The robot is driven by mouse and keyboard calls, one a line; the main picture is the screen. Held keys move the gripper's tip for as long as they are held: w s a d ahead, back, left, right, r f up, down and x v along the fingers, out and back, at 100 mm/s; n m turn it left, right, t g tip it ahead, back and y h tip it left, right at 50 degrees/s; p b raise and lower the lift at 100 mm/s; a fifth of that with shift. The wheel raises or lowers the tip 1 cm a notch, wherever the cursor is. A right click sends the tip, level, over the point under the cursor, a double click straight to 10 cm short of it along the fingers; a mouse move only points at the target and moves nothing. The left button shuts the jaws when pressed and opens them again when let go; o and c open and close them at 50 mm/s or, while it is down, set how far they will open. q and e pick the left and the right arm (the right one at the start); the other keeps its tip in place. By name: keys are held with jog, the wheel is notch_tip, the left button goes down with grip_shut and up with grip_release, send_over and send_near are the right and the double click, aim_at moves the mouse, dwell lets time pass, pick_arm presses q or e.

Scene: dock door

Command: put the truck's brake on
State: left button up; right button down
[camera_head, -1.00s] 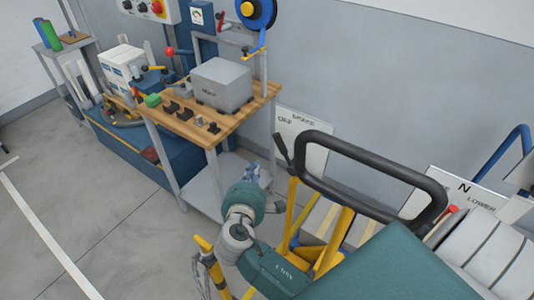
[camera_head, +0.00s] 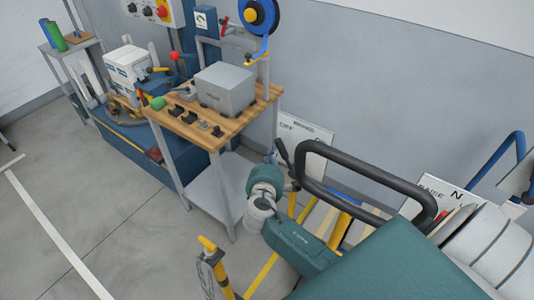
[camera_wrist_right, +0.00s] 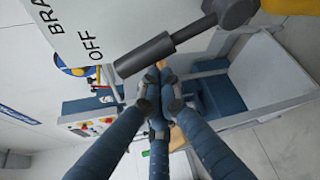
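The truck shows at the lower right in the head view, with a black loop handle (camera_head: 365,177) and yellow frame bars. A dark brake lever (camera_head: 283,152) sticks up at the loop's left end, before a white BRAKE/OFF plate (camera_head: 291,128). In the right wrist view the lever's grip (camera_wrist_right: 146,55) lies across the upper middle, with the plate (camera_wrist_right: 60,45) behind it. My right gripper (camera_wrist_right: 160,75) has its blue fingers drawn together at the tips, with nothing visible between them. The tips appear just beside the lever; contact cannot be told. My left gripper is not in view.
A wooden-topped bench (camera_head: 190,128) with a grey box (camera_head: 225,88) stands left of the truck. A second plate (camera_head: 438,190) marked RAISE and N is at the right. A yellow-topped post (camera_head: 208,244) stands at lower centre.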

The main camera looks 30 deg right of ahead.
aim_at(283, 152)
jog(key=shift+w+f, duration=0.1)
jog(key=shift+s+d+m+b, duration=0.1)
jog(key=shift+s+m+b, duration=0.2)
jog(key=shift+b, duration=0.25)
jog(key=shift+s+r+t+b, duration=0.1)
jog(key=shift+r+t+b, duration=0.2)
jog(key=shift+t+b, duration=0.1)
jog(key=s+m+b, duration=0.1)
jog(key=b, duration=0.1)
jog(key=s+d+m+t+b, duration=0.1)
jog(key=b, duration=0.2)
jog(key=s+r+m+t+h+b, duration=0.1)
jog(key=b, duration=0.2)
jog(key=shift+s+d+m, duration=0.1)
jog(key=shift+d+m, duration=0.1)
jog(key=shift+m, duration=0.1)
jog(key=shift+s+d+r+m+b, duration=0.2)
jog(key=shift+s+r+m+b, duration=0.2)
jog(key=shift+b, duration=0.3)
jog(key=shift+s+d+r, duration=0.15)
jog(key=shift+s+d, duration=0.05)
jog(key=shift+s, duration=0.3)
jog(key=shift+w, duration=0.1)
